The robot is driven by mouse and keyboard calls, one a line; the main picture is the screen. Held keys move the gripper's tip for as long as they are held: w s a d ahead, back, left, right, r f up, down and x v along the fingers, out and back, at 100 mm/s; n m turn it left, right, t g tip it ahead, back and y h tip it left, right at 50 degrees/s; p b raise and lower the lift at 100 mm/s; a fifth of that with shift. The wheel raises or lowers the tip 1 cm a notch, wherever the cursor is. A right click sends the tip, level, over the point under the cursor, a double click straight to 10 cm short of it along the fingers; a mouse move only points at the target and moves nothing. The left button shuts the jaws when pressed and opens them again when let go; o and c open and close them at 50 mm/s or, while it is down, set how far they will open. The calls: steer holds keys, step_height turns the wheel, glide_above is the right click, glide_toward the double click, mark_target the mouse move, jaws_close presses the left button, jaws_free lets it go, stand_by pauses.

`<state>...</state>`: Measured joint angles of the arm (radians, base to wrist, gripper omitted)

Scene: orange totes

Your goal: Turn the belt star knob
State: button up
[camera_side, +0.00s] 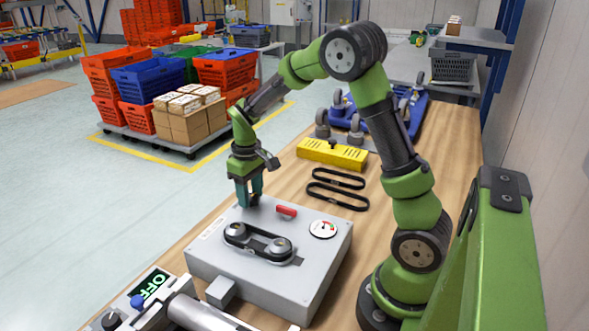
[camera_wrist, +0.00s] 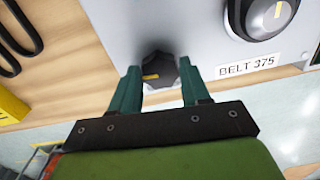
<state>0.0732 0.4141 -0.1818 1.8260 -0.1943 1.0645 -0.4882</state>
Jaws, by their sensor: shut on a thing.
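The star knob (camera_wrist: 158,71) is black with a yellow mark and sits on the face of the grey belt box (camera_side: 213,262). It shows between my teal fingers in the wrist view. In the side view, my gripper (camera_side: 248,198) points down at the back left of the box top, and its fingers mostly hide the knob. My gripper (camera_wrist: 159,66) is shut on the knob. A black belt (camera_side: 258,244) runs around two pulleys on the box top. A label reading BELT 375 (camera_wrist: 247,66) is beside a pulley in the wrist view.
A red lever (camera_side: 286,211) and a round gauge (camera_side: 323,229) sit on the box top. Two loose belts (camera_side: 337,196) and a yellow block (camera_side: 332,154) lie behind it.

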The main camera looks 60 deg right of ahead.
mark_target(251, 196)
steer(key=m, duration=0.4)
steer(key=shift+r+m, duration=0.1)
steer(key=shift+m, duration=2.1)
steer(key=o, duration=1)
step_height(251, 196, up, 17)
steer(key=shift+f, duration=0.1)
